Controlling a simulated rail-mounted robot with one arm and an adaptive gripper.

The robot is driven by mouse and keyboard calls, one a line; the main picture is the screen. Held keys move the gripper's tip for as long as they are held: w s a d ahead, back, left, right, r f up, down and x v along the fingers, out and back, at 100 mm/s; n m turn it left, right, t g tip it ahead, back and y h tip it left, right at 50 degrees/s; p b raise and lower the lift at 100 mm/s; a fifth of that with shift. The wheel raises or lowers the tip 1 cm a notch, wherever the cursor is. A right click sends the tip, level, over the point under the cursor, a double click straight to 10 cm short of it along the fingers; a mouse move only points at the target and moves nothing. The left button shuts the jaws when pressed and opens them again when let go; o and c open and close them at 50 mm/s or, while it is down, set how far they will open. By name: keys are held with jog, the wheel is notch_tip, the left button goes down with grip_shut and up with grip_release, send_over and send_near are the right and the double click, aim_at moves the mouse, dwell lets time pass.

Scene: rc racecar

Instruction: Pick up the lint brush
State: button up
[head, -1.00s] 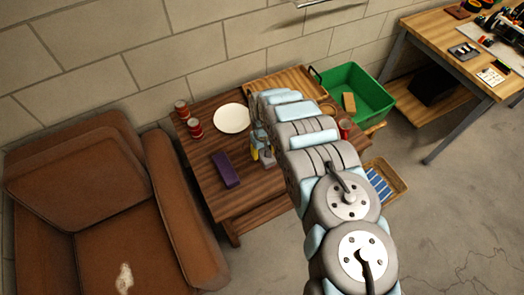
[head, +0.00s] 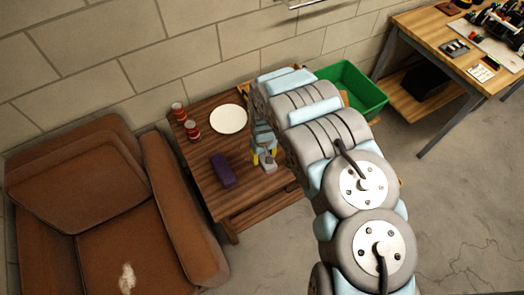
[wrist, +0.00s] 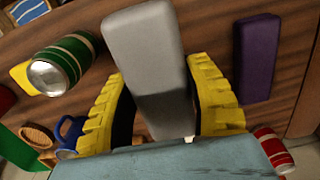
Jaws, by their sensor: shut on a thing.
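A grey, block-shaped thing with rounded edges, which I take to be the lint brush (wrist: 147,45), stands out between the yellow fingers in the wrist view. My gripper (wrist: 157,80) is shut on it, one finger along each long side. In the head view my gripper (head: 264,156) is low over the wooden table (head: 245,202), and the grey end of the brush (head: 269,166) shows below the fingers. I cannot tell whether the brush still touches the table.
A purple block (head: 222,170) lies close to the left of my gripper. The wrist view shows a green can (wrist: 62,65) and a blue mug (wrist: 70,131). A brown armchair (head: 105,215) borders the table.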

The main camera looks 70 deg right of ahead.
aim_at(268, 165)
jog(key=shift+s+a+r+p, duration=0.6)
jog(key=shift+s+a+p, duration=0.2)
jog(key=shift+p, duration=0.25)
jog(key=shift+s+a+r+p, duration=0.6)
jog(key=shift+s+a+p, duration=0.2)
jog(key=shift+p, duration=0.2)
jog(key=shift+s+a+r+p, duration=0.25)
jog(key=shift+s+a+p, duration=0.15)
jog(key=shift+a, duration=0.15)
jog(key=shift+s+a+r+p, duration=0.2)
jog(key=shift+s+a+p, duration=0.2)
jog(key=shift+a, duration=0.15)
